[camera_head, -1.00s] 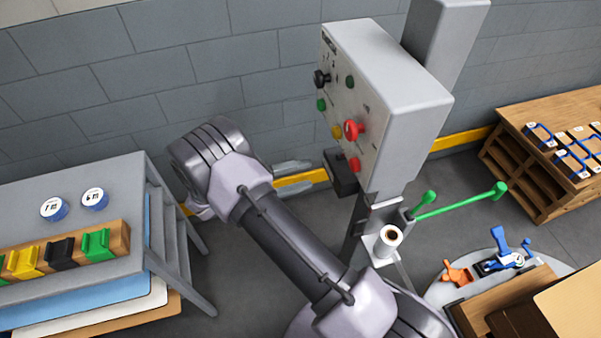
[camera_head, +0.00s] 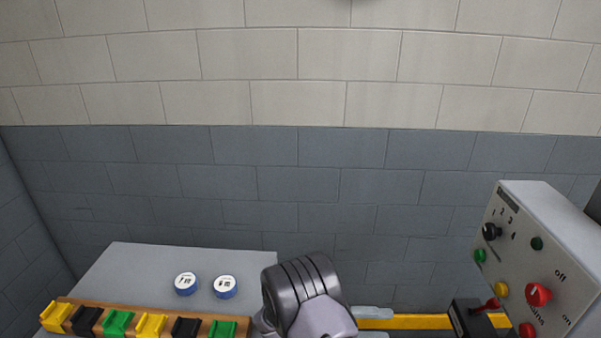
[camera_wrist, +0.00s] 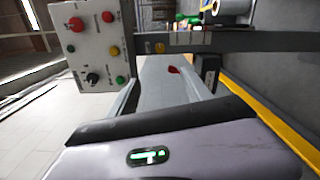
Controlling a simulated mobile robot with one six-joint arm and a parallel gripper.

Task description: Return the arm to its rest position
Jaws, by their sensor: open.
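My arm's grey and lilac wrist (camera_head: 305,295) shows at the bottom middle of the head view. My gripper (camera_head: 375,322) points right from it, toward the control box, with part of it cut off by the frame edge. In the wrist view my gripper (camera_wrist: 163,84) has its two pale fingers apart, with nothing held between them. Its lilac body with a green light fills the bottom of that view. Most of my arm is outside the head view.
A grey control box (camera_head: 535,270) with coloured knobs stands right; the box also shows in the wrist view (camera_wrist: 97,45). A grey table (camera_head: 130,270) with two blue-rimmed discs and a wooden rack (camera_head: 70,302) of coloured blocks is left. A block wall (camera_head: 300,180) stands behind.

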